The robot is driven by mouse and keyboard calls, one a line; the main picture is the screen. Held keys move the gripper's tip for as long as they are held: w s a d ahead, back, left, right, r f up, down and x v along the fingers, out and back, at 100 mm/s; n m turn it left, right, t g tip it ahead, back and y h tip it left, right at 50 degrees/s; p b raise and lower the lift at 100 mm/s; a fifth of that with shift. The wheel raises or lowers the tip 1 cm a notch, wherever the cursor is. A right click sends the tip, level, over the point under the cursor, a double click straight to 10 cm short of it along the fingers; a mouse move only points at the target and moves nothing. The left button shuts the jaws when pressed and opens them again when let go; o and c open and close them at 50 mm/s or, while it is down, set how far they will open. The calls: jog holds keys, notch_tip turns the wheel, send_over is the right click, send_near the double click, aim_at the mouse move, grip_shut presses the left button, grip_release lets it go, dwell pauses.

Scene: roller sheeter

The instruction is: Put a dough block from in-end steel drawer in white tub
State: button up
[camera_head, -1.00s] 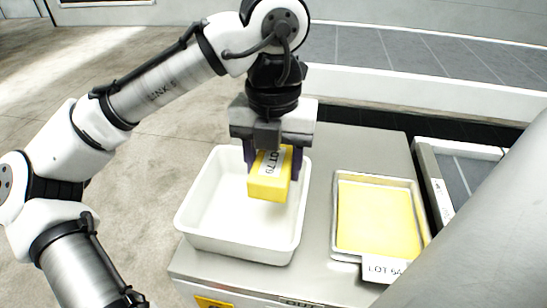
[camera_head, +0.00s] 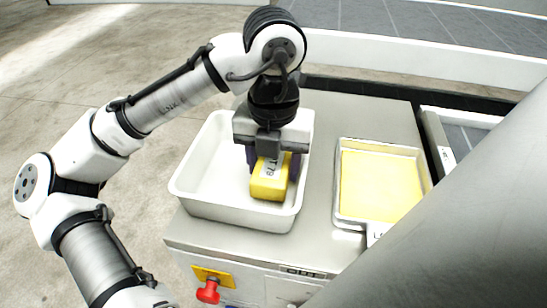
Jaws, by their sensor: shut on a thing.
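The yellow dough block (camera_head: 268,188) carries a white label whose print is only partly readable. My gripper (camera_head: 272,170) is shut on the block, with dark fingers on its left and right sides. The white tub (camera_head: 235,214) stands on the grey steel top, and the block is within the tub's outline, towards its right side. I cannot tell whether the block touches the tub floor. The rest of the tub looks empty.
A metal tray (camera_head: 338,215) with a flat yellow sheet lies right of the tub, with a bare strip of steel top (camera_head: 325,130) between them. A red knob (camera_head: 208,291) on a yellow plate is on the front face. My grey body part covers the lower right.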

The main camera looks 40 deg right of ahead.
dwell(0.3)
jog(key=o, duration=1.2)
notch_tip(320, 180, up, 14)
jog(key=shift+f+p, duration=0.1)
jog(key=shift+p, duration=0.4)
